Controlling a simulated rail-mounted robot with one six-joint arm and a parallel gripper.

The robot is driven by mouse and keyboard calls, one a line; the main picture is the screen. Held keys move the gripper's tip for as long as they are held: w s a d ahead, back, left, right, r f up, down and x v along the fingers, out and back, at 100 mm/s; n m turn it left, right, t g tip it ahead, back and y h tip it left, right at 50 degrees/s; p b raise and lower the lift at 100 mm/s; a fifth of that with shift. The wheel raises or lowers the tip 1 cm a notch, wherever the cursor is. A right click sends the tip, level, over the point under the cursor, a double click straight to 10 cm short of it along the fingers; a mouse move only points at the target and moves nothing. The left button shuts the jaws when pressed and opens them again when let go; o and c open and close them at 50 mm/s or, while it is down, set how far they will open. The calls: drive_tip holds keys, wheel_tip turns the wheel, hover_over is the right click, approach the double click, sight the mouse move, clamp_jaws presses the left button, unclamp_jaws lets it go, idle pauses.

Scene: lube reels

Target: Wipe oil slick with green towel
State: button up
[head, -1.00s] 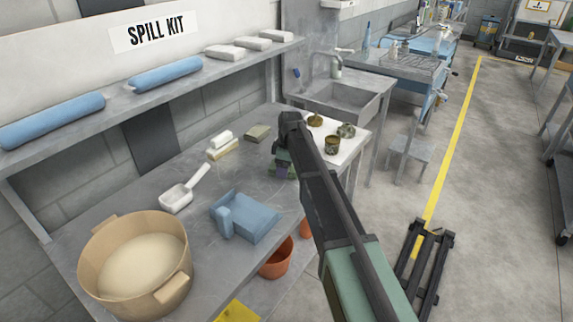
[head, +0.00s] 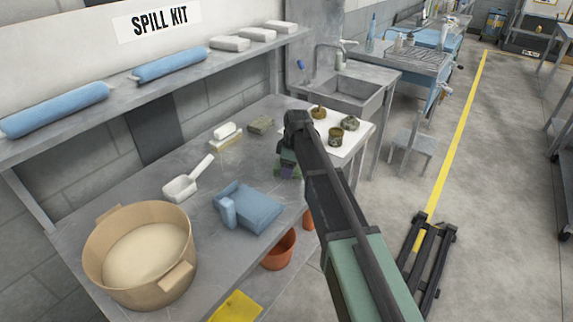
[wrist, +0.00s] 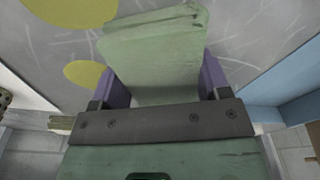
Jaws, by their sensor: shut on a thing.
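My gripper (head: 288,168) is over the front part of the grey bench, between the blue pad and the white tray. In the wrist view its purple fingers (wrist: 160,82) are shut on the green towel (wrist: 153,45), a folded pale green cloth. The towel extends beyond the fingertips, low over the bench top; I cannot tell whether it touches. Two flat olive-yellow patches of the oil slick (wrist: 85,73) lie on the grey surface left of the towel in the wrist view. In the head view I cannot make out the slick.
A shelf (head: 215,62) runs above the back.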

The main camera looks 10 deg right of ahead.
sight(297, 168)
drive_tip(key=shift+w+d, duration=3.25)
drive_tip(key=shift+w, duration=0.1)
drive_tip(key=shift+s+d, duration=1)
drive_tip(key=shift+s, duration=0.2)
drive_tip(key=shift+s+a, duration=1.05)
drive_tip(key=shift+s+a+f, duration=0.1)
drive_tip(key=shift+s+a, duration=0.8)
drive_tip(key=shift+s, duration=0.2)
drive_tip(key=shift+s+a, duration=1.05)
drive_tip(key=shift+a, duration=0.15)
wheel_tip(297, 168, up, 6)
drive_tip(key=p, duration=0.6)
drive_tip(key=shift+w, duration=0.1)
